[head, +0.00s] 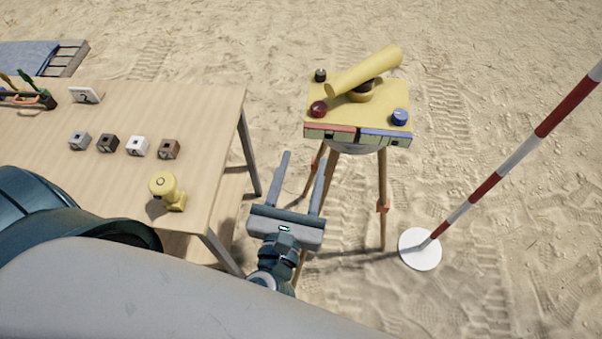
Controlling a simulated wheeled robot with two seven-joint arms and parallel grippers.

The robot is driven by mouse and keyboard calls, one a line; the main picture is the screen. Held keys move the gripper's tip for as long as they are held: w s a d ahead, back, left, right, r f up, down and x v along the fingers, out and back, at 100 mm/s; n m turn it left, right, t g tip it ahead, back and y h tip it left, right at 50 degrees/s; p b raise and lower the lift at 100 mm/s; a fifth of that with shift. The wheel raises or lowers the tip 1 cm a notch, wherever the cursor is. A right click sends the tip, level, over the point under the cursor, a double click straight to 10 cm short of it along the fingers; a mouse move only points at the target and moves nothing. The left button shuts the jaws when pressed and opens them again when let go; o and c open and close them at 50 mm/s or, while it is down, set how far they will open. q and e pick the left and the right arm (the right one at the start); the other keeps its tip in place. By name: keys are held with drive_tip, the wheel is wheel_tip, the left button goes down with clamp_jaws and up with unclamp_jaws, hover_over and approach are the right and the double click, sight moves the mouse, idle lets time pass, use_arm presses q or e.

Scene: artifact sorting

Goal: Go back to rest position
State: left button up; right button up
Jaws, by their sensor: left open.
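My left gripper (303,160) is in the head view, low in the middle, between the wooden table and the yellow instrument on its tripod. Its two fingers are spread apart and point away from me, with nothing between them. My left arm fills the lower left of the view and hides part of the table's near side. My right gripper is not in view.
The wooden table (212,118) at left bears several small cubes (138,146), a yellow object (166,190) and a number card (86,95). The yellow instrument (365,80) stands on a tripod (383,190). A red-and-white pole (513,158) leans at right. Open sand lies behind.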

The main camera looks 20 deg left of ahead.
use_arm(q)
drive_tip(key=shift+s, duration=0.35)
idle(0.4)
wheel_tip(320, 180, down, 22)
drive_tip(key=w+d+n+g+h+b, duration=0.2)
drive_tip(key=w+d+n+g, duration=0.1)
drive_tip(key=g, duration=0.1)
drive_tip(key=s+a+f+n+g+b, duration=0.1)
drive_tip(key=s+a+f+n+g, duration=0.15)
drive_tip(key=f, duration=1.05)
drive_tip(key=s+a+f+n+g+b, duration=0.2)
drive_tip(key=s+f+n+g, duration=0.15)
drive_tip(key=f, duration=0.95)
drive_tip(key=s+a+f+n+g+b, duration=0.1)
drive_tip(key=s+a+f+n+g, duration=0.15)
drive_tip(key=s+f+n, duration=0.45)
drive_tip(key=s+a+f+n+g+b, duration=0.1)
drive_tip(key=s+a+f+n, duration=0.15)
drive_tip(key=f, duration=0.75)
drive_tip(key=s+a+f+n+g+b, duration=0.1)
drive_tip(key=s+a+f+n, duration=0.1)
drive_tip(key=s+f+n, duration=0.4)
drive_tip(key=s+a+f+n+g+h+b, duration=0.1)
drive_tip(key=s+f+n, duration=0.5)
drive_tip(key=s, duration=0.7)
drive_tip(key=shift+s+a+n+g, duration=0.25)
drive_tip(key=shift+a+n+g, duration=0.35)
drive_tip(key=shift+a, duration=0.3)
